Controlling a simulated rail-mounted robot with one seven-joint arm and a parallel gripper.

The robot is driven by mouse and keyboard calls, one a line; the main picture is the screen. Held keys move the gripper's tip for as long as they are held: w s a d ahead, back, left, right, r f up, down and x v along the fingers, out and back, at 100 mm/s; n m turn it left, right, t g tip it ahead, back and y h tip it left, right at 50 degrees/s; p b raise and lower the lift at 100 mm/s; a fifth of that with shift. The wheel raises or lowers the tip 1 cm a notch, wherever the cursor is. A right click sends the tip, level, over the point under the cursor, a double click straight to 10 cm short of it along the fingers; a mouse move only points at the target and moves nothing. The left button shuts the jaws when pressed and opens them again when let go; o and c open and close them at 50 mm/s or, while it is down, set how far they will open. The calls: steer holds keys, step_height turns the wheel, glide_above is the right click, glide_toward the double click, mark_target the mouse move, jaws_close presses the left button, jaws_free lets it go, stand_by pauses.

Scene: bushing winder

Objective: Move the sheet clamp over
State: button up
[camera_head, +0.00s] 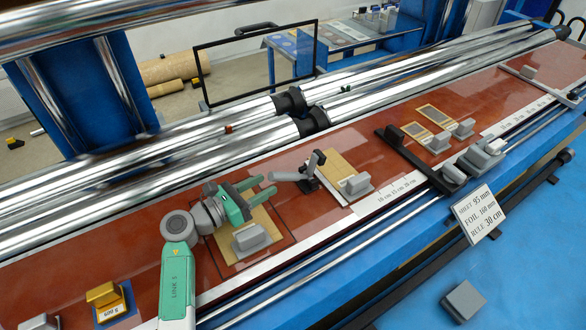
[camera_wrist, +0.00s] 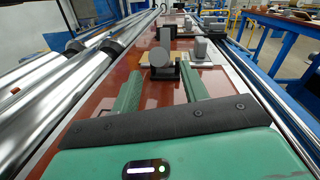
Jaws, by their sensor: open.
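The sheet clamp appears to be the dark clamp with a grey lever (camera_head: 309,176) at the left edge of a tan sheet (camera_head: 341,165) on the red-brown table (camera_head: 330,225). In the wrist view the clamp (camera_wrist: 162,66) stands straight ahead, its round grey end facing me. My gripper (camera_head: 271,185) has two green fingers, spread and empty, pointing at the clamp from the left. In the wrist view my gripper (camera_wrist: 161,78) frames the clamp between its fingertips, with a gap short of it. Part of the clamp's base is hidden.
Grey-handled blocks (camera_head: 355,184) and (camera_head: 249,238) sit on sheets near the clamp. A black crossbar (camera_head: 416,161) spans the table farther right. Chrome rollers (camera_head: 190,137) run along the back. A yellow block (camera_head: 103,295) stands at front left. A sign (camera_head: 479,213) hangs at the front edge.

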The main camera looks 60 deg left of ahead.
mark_target(285, 173)
steer(key=w, duration=0.2)
steer(key=w+b, duration=0.1)
steer(key=w, duration=0.2)
steer(key=w+a+b, duration=0.1)
steer(key=w, duration=0.1)
steer(key=shift+w, duration=0.3)
steer(key=shift+r, duration=0.1)
jaws_close()
